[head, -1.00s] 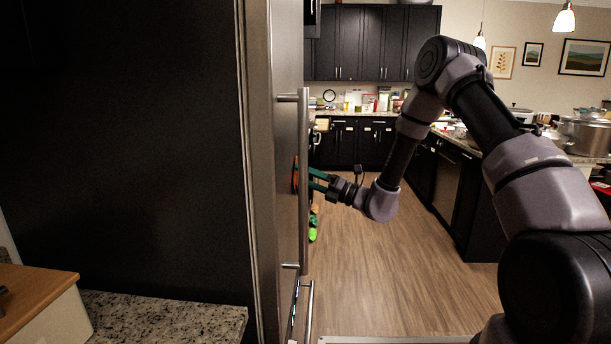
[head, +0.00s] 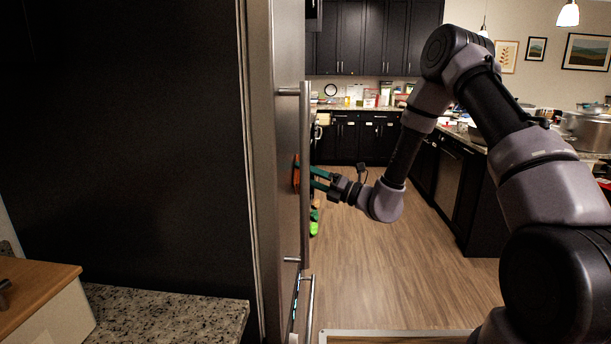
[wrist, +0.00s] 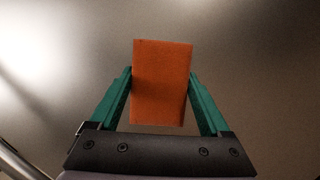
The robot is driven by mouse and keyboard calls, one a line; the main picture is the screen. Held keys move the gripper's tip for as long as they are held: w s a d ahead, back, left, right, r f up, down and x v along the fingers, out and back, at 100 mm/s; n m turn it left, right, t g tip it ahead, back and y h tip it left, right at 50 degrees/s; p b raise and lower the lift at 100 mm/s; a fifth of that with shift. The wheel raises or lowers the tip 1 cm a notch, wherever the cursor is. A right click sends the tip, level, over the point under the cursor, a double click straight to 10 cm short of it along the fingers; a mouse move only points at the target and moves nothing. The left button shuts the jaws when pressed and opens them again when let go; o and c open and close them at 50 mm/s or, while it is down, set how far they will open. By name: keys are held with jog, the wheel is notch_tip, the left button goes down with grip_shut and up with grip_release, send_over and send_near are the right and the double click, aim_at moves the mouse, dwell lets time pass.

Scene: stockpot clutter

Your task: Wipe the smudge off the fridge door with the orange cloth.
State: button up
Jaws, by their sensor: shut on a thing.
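My gripper (wrist: 160,88) is shut on the orange cloth (wrist: 162,70), with a green finger on each side of it. The cloth looks like a flat rectangular block in the wrist view. In the head view the cloth (head: 296,174) is a thin orange strip at the fridge door (head: 285,130), behind the long door handle. It appears to be against the door; the exact contact cannot be told. My gripper (head: 318,178) reaches in from the right past the handle. The grey door surface fills the wrist view, and no smudge can be made out.
The vertical door handle (head: 305,190) stands between my arm and part of the door. A lower handle (head: 309,312) is below. A granite counter (head: 165,318) is at the lower left. Open wooden floor (head: 390,280) lies to the right, with dark cabinets beyond.

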jog(key=shift+d, duration=2.85)
jog(key=shift+d, duration=0.15)
jog(key=d, duration=0.2)
jog(key=shift+s+d, duration=0.15)
jog(key=shift+d, duration=0.2)
jog(key=a, duration=0.7)
jog(key=shift+w+a, duration=0.2)
jog(key=shift+a, duration=0.8)
